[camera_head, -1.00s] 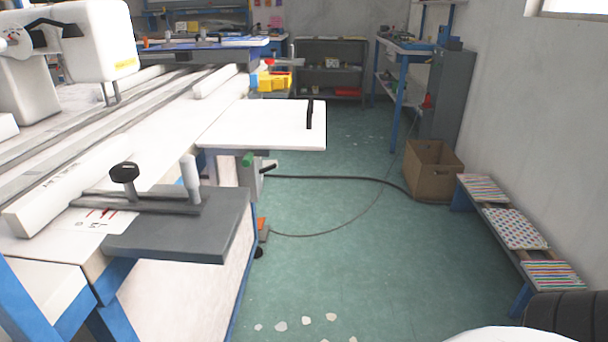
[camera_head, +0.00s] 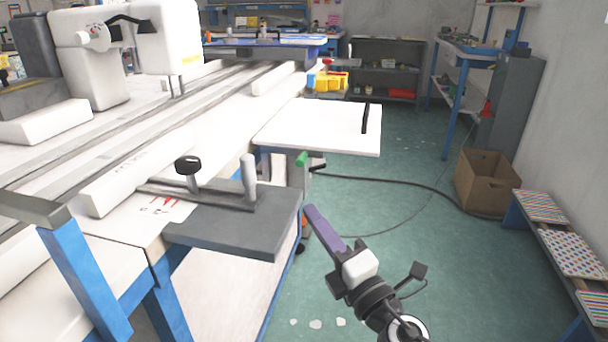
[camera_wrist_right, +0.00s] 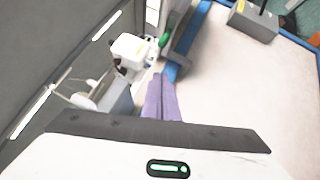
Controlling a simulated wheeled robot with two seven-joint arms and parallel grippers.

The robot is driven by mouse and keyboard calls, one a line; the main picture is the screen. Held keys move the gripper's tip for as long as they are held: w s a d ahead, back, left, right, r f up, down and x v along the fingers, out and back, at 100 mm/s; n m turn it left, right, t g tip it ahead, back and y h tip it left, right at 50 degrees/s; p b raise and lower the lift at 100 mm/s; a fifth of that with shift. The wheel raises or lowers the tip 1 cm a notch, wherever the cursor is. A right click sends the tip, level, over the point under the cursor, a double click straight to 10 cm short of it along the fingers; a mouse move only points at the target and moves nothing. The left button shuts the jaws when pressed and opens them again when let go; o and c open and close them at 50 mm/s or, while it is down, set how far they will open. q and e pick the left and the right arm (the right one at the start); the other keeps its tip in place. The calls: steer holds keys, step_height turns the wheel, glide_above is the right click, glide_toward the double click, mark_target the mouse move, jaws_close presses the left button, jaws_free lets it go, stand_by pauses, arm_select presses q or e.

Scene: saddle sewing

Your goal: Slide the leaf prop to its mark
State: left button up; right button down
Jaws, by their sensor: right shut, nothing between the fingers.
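The white leaf (camera_head: 325,128) juts out from the side of the long bench, with a black bar on its top. Under it is a grey upright support with a green part (camera_head: 301,159), which looks like the leaf prop. A green part on a grey bracket (camera_wrist_right: 178,28) also shows in the right wrist view, beyond the fingers. My right gripper (camera_head: 309,208) has purple fingers, shut and empty, below and in front of the leaf and apart from the support. Its fingers show together in the right wrist view (camera_wrist_right: 160,98). I cannot make out a mark. My left gripper is out of view.
A dark grey side shelf (camera_head: 235,228) with a black knob and a grey handle stands left of my right gripper. A black cable (camera_head: 400,183) runs over the floor to a cardboard box (camera_head: 485,182). The green floor on the right is mostly open.

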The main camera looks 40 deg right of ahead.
steer(key=w+d+r+p, duration=0.2)
steer(key=w+d+r, duration=0.1)
steer(key=w, duration=0.6)
steer(key=shift+d, duration=0.35)
